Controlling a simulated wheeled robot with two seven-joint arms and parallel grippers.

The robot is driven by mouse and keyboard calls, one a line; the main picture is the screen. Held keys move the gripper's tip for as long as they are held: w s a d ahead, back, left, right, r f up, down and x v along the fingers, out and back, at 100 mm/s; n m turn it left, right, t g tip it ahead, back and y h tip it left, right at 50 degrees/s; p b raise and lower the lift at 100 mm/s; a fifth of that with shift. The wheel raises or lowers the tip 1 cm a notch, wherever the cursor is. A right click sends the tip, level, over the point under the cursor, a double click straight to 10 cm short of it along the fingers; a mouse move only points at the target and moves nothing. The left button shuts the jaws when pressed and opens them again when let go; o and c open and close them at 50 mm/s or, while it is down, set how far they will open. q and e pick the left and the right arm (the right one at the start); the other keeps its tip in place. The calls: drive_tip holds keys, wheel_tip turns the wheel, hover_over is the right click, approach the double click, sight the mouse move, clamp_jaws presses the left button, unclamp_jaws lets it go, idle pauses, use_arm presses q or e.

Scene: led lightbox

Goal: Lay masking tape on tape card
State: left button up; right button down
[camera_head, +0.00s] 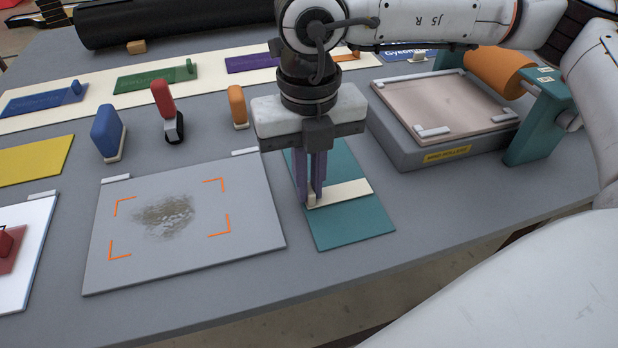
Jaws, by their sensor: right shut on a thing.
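The teal tape card (353,231) lies flat on the grey table, right of the grey plate with orange corner marks. The cream masking tape (345,191) is a flat strip across the card, with a small upright tab at its left end. My right gripper (312,196) points straight down over the card, its purple fingers shut on the tape at that tab. The strip looks level and at or very near the card's surface; I cannot tell whether it touches. The gripper hides part of the card behind it. My left gripper is out of view.
A grey plate (255,222) with a dark smudge lies left of the card. A box with a pale top (440,100) and an orange roller (497,72) stand to the right. Blue (108,130), red (162,97) and orange (237,105) handled tools stand behind the plate.

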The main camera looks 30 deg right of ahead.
drive_tip(key=shift+f+b, duration=0.25)
drive_tip(key=shift+b, duration=0.05)
drive_tip(key=c, duration=1.9)
unclamp_jaws()
drive_tip(key=shift+r, duration=0.15)
drive_tip(key=shift+o, duration=0.2)
wheel_tip(320, 180, up, 12)
drive_tip(key=shift+r+p, duration=0.2)
drive_tip(key=shift+p, duration=0.2)
